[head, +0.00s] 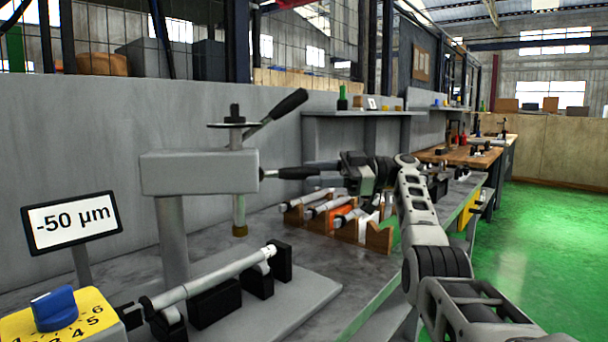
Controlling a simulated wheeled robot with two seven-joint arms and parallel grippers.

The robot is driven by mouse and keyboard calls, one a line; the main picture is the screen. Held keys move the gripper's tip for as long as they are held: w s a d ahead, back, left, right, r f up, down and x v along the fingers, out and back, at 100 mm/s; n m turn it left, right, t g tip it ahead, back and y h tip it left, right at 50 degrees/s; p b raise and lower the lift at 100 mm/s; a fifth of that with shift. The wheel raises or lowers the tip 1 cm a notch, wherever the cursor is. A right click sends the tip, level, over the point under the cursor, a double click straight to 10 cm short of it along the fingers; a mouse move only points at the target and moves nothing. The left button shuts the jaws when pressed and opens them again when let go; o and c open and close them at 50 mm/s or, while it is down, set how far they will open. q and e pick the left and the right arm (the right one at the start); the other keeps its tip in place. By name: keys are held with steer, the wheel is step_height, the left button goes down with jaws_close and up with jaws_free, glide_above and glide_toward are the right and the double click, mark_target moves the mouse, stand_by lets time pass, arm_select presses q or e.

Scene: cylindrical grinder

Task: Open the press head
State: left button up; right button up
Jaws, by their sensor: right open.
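The press head (199,171) is a grey block on an upright column (173,240), with a vertical spindle (239,205) at its right end. A black lever (279,115) slants up from the disc on top. A second black handle (296,172) sticks out level from the block's right side. My right gripper (349,172) is open at the outer end of this level handle. I cannot tell whether its fingers touch or surround the handle. A shiny shaft (215,280) lies on black supports below the head. My left gripper is not in view.
A "-50 µm" display (71,222) and a yellow box with a blue knob (56,310) stand at the front left. Wooden racks (378,238) hold several shafts on the bench behind my right arm. A grey wall rises close behind. The green floor (550,240) is clear at right.

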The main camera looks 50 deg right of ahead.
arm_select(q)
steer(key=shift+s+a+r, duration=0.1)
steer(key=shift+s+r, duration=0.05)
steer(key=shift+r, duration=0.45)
arm_select(e)
steer(key=v, duration=0.4)
